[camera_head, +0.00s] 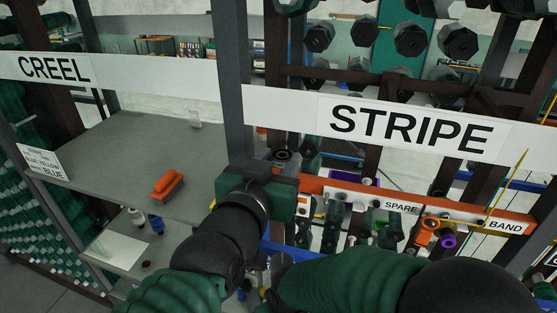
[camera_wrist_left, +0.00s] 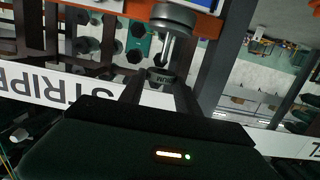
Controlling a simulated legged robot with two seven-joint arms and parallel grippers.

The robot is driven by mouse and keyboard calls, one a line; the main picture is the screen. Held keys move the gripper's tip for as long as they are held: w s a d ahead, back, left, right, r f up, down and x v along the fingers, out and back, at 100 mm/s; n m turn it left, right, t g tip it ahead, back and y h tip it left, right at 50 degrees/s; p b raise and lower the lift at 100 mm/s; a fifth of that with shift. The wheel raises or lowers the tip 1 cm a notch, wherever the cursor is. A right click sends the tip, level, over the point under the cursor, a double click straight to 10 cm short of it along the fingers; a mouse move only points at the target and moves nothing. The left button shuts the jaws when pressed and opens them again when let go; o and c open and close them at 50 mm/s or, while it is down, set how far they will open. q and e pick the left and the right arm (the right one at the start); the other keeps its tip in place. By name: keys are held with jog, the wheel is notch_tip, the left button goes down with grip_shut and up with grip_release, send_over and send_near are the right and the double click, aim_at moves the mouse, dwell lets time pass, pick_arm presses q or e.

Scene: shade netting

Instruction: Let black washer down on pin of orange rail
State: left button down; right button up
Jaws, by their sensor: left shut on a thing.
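My left gripper (camera_head: 275,168) reaches in over the left end of the orange rail (camera_head: 316,185). It is shut on the black washer (camera_head: 283,156), which shows as a dark ring just past the gripper. In the left wrist view the washer (camera_wrist_left: 160,77) sits between the fingertips of the gripper (camera_wrist_left: 160,85), with pale letters on its side. A thin bright pin (camera_wrist_left: 168,48) with a grey round base (camera_wrist_left: 172,16) stands by the orange rail (camera_wrist_left: 205,22), in line with the washer. I cannot tell whether the washer is around the pin tip. My right gripper is out of view.
A grey table (camera_head: 135,150) with an orange block (camera_head: 167,186) is at the left. Signs (camera_head: 410,127) and dark posts (camera_head: 232,80) stand close around the gripper. Orange and purple parts (camera_head: 430,232) sit by the rail's right side.

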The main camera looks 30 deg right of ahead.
pick_arm(q)
jog(key=shift+s, duration=0.15)
dwell(0.5)
jog(key=shift+s, duration=0.1)
dwell(1.0)
jog(key=shift+f+b, duration=2.6)
jog(key=shift+b, duration=0.1)
jog(key=c, duration=0.8)
grip_release()
jog(key=shift+o, duration=0.2)
